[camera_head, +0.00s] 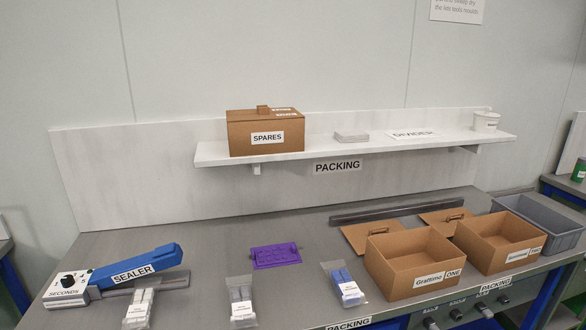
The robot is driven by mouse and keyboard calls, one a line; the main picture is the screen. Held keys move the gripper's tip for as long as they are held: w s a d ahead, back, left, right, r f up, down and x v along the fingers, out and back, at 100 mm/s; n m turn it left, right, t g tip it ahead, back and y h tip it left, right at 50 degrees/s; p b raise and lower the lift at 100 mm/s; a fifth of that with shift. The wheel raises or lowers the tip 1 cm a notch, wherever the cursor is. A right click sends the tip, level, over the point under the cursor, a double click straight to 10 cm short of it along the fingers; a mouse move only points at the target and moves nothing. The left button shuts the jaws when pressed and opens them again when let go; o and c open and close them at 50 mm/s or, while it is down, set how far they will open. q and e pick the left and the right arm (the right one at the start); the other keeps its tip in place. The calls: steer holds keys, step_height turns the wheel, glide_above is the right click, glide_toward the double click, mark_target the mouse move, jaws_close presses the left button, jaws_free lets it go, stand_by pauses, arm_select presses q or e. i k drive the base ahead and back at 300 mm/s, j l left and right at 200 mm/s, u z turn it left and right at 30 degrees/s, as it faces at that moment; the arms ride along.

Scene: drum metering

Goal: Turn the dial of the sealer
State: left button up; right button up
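The sealer (128,270) stands at the left end of the grey packing table, with a blue arm labelled SEALER over a light base. Its black dial (69,278) sits on top of a white box marked SECONDS at the sealer's left end. The dial's exact setting is too small to read. Neither of my grippers shows in the head view, and nothing touches the dial.
Clear bags (241,302) with small parts lie along the front, one by the sealer. A purple tray (275,256) lies mid-table. Two open cardboard boxes (393,283) stand at right near a grey bin (569,237). A shelf (210,156) holds a SPARES box (240,121).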

mark_target(68, 281)
steer(key=u, duration=1.25)
steer(key=i+j+z, duration=0.8)
steer(key=i+j, duration=0.25)
